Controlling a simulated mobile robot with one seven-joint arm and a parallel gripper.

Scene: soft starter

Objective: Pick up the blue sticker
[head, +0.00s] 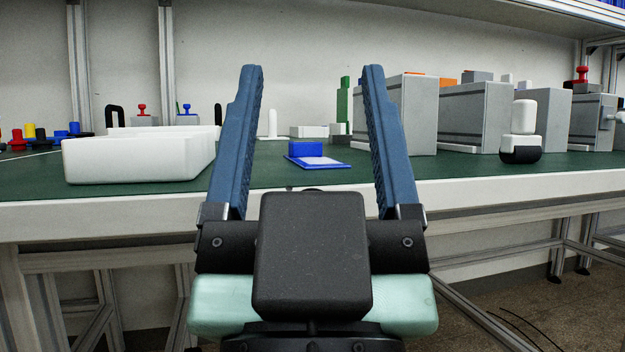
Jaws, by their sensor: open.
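A small blue block (305,149) sits on the green bench top, between my fingers in the picture and beyond them. A flat white sheet with a blue border (320,162) lies at its base. I cannot tell which of these two is the blue sticker. My gripper (312,70) is open and empty, with two long blue fingers pointing toward the bench. It is in front of the bench edge and apart from the block. Nothing hides the block or the sheet's front.
White trays (135,158) stand on the left of the green bench top (270,178). Several grey boxes (405,115) line the right, with a black-and-white item (522,135) in front. Red, yellow and blue pieces (45,135) are at far left. The bench around the sheet is clear.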

